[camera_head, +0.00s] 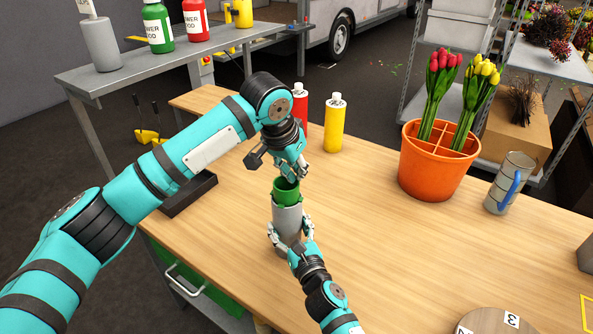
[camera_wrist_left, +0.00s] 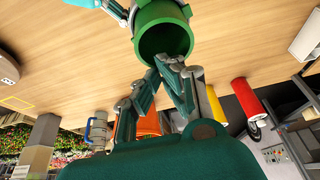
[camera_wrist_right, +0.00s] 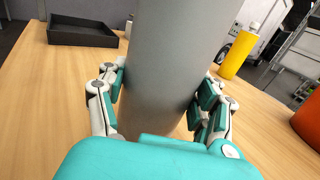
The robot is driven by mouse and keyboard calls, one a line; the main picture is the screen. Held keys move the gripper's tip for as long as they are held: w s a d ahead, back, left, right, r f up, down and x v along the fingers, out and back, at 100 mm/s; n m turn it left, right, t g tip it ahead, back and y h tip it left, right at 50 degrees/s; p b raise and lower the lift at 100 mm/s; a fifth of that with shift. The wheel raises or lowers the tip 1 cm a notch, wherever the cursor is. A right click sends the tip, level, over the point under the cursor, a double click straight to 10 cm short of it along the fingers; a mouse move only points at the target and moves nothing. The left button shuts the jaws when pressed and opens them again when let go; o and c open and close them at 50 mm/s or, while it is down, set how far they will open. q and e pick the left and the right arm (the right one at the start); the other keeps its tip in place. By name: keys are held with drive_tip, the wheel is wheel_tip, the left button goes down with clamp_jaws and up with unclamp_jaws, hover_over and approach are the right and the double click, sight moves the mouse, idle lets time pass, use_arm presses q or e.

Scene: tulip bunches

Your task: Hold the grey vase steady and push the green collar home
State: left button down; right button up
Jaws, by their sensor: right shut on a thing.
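The grey vase (camera_head: 287,223) stands upright on the wooden table. The green collar (camera_head: 286,196) sits at its top, rising above the vase's rim; how deep it is seated I cannot tell. My right gripper (camera_head: 290,246) is shut around the vase's lower body, with a finger on each side of the grey wall (camera_wrist_right: 172,65) in the right wrist view. My left gripper (camera_head: 297,174) is just above the collar, its fingertips together and nothing seen between them. In the left wrist view the fingertips (camera_wrist_left: 168,62) are by the rim of the collar's open mouth (camera_wrist_left: 163,12); contact is unclear.
A red bottle (camera_head: 300,104) and a yellow bottle (camera_head: 335,125) stand behind the vase. A black tray (camera_head: 188,193) lies to the left. An orange pot (camera_head: 436,170) with tulips and a grey mug (camera_head: 509,183) stand right. The table between vase and pot is clear.

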use_arm(q)
drive_tip(key=shift+r, duration=2.85)
use_arm(e)
drive_tip(key=o, duration=1.6)
drive_tip(key=shift+c, duration=0.2)
